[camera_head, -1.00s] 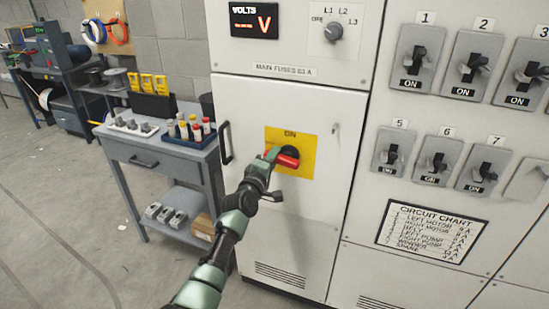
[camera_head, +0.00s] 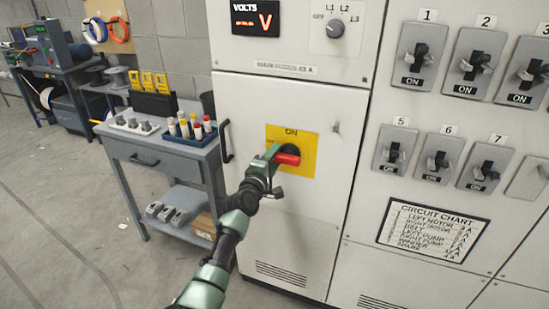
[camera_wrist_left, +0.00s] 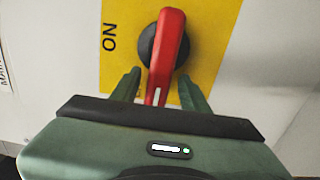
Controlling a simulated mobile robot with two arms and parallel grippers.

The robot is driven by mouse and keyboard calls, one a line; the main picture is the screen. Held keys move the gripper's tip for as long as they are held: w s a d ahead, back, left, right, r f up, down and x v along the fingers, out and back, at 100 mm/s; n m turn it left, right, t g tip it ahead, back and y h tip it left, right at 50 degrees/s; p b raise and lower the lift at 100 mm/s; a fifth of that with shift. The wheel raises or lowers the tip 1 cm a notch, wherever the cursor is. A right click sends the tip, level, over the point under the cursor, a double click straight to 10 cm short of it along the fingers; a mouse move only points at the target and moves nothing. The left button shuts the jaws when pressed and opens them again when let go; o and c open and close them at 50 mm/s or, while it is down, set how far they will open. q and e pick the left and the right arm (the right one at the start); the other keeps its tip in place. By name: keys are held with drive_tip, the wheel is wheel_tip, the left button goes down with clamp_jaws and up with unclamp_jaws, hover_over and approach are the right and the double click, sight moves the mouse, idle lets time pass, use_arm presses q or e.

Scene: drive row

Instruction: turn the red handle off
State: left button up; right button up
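The red handle (camera_head: 288,160) is on a black round base on a yellow plate (camera_head: 304,139) on the white cabinet. It lies about level, with the word ON above it. In the left wrist view the red handle (camera_wrist_left: 168,35) has a white mark at its near end. My left gripper (camera_head: 270,155) is at the left end of the handle. In the left wrist view my left gripper (camera_wrist_left: 159,90) has one finger on each side of that end, with gaps showing, so it is open around it. My right gripper is not in view.
The cabinet has a dark pull (camera_head: 227,141) left of the plate and a selector knob (camera_head: 336,28) above. Several numbered switches fill the right panel, above a circuit chart (camera_head: 433,227). A grey cart (camera_head: 165,158) stands at the left. Floor is open at far left.

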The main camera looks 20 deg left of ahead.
use_arm(q)
drive_tip(key=shift+s, duration=0.1)
drive_tip(key=s, duration=0.7)
drive_tip(key=shift+s+a+p, duration=0.2)
drive_tip(key=shift+s+p, duration=0.1)
idle(0.3)
